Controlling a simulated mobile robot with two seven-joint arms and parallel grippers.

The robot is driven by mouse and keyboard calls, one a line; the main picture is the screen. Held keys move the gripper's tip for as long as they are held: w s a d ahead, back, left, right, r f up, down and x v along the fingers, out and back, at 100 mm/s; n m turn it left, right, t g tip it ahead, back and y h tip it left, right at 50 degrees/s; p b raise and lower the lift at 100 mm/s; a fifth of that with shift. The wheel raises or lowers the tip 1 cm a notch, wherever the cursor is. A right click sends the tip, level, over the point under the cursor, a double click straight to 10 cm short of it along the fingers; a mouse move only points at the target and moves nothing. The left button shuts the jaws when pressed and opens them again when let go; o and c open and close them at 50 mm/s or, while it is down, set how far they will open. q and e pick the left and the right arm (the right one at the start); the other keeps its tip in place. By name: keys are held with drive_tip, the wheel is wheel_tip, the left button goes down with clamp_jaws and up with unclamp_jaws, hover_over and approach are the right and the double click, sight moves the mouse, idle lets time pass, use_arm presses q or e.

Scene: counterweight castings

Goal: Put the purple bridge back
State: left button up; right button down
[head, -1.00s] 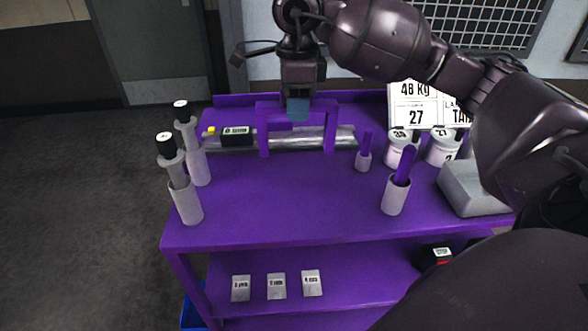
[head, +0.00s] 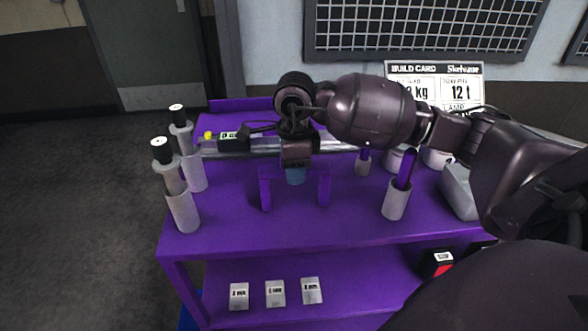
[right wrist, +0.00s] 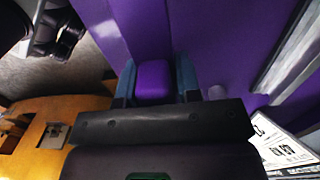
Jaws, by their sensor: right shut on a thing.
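The purple bridge (head: 265,191) is an upright arch with two legs, over the front middle of the purple table top (head: 230,220). My right gripper (head: 296,176) reaches down from above and is shut on the middle of its top bar. In the right wrist view the bridge (right wrist: 153,82) shows between the two blue-grey fingers. I cannot tell whether its legs touch the table. My left gripper is not in view.
A silver bar (head: 335,146) lies along the back, partly behind my arm, with a black box (head: 233,141) at its left. Two bottle-like posts (head: 183,210) stand at left, and a purple-topped holder (head: 396,203) at right. A build card (head: 435,85) stands behind.

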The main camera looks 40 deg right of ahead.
drive_tip(key=shift+f, duration=0.15)
drive_tip(key=c, duration=0.8)
unclamp_jaws()
wheel_tip(320, 180, up, 12)
drive_tip(key=shift+r+p, duration=0.1)
drive_tip(key=shift+p, duration=0.35)
